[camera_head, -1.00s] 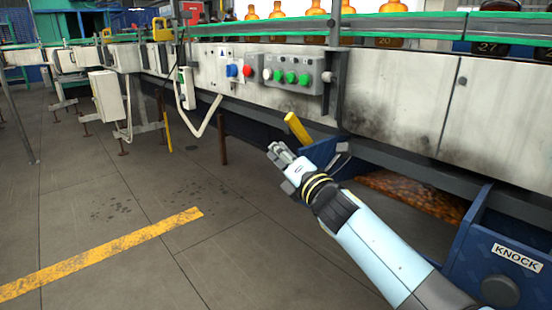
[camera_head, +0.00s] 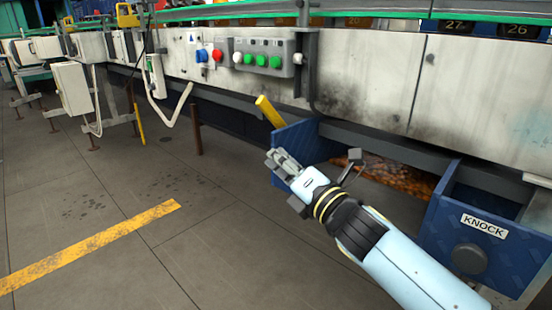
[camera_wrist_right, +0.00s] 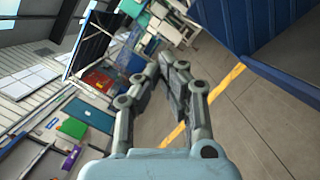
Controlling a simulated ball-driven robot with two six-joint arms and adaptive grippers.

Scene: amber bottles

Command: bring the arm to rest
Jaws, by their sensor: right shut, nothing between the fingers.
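My right gripper (camera_head: 283,163) is in the middle of the head view, in front of the blue panel beneath the conveyor. Its fingers are together and hold nothing. In the right wrist view the gripper (camera_wrist_right: 165,68) also shows, with its fingertips close together and no object between them. My right arm comes in from the lower right. My left gripper is in neither view.
A conveyor with a pale side wall (camera_head: 370,70) and a button box (camera_head: 263,58) runs across the back. A blue bin marked KNOCK (camera_head: 480,240) stands at the right. A yellow bar (camera_head: 269,111) sticks up behind my gripper. The floor (camera_head: 130,190) at left is open.

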